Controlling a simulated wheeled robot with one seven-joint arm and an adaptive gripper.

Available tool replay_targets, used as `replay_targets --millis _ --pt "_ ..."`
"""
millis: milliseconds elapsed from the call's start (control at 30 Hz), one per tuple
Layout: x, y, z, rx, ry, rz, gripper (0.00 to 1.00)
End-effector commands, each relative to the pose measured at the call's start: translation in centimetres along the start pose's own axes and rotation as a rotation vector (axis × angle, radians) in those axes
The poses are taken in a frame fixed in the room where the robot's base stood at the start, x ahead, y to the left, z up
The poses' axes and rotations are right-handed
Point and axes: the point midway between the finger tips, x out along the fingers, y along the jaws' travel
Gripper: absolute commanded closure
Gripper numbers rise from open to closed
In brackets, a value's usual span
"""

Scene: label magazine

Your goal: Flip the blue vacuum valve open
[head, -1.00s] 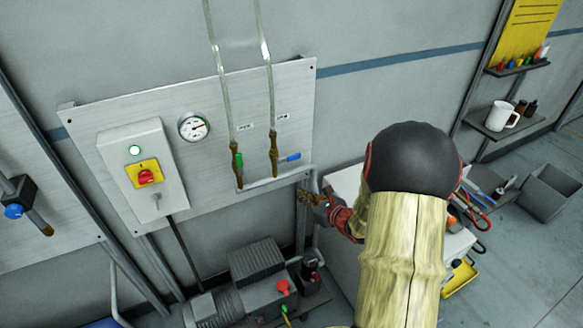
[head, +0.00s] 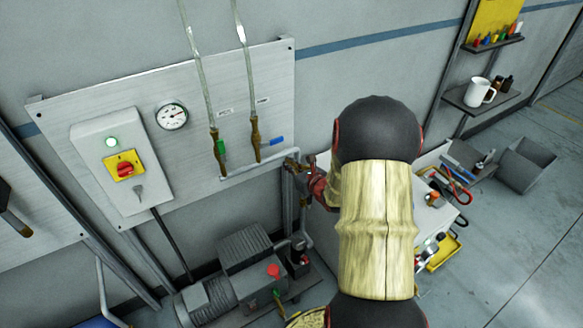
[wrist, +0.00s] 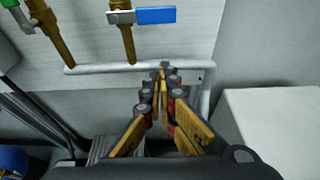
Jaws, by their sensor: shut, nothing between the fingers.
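The blue valve handle (head: 277,141) sticks out sideways to the right from a brass valve (head: 255,140) at the lower end of the right clear hose. In the wrist view the blue handle (wrist: 155,15) is at the top, horizontal, with its brass body (wrist: 127,40) to the left. A green valve handle (head: 221,147) hangs down along the left brass valve. My gripper (wrist: 163,68) is shut and empty, its tips at the grey pipe below the blue handle and apart from the handle. In the head view my arm hides part of it (head: 292,163).
A grey pipe (wrist: 100,68) runs under both valves on the panel. A switch box (head: 120,165) and gauge (head: 172,116) are to the left. A pump (head: 235,285) stands below. A white-topped cabinet (wrist: 270,120) is on the right.

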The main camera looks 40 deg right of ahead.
Motion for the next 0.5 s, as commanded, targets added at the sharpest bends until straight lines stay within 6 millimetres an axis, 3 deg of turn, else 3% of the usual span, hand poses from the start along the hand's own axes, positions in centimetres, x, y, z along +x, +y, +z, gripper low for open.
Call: replay_targets --millis 333,500 --pt "6.4 0.1 -0.2 -0.001 0.001 0.002 1.0" --pt "5.3 0.0 2.4 -0.002 -0.003 -0.001 1.0"
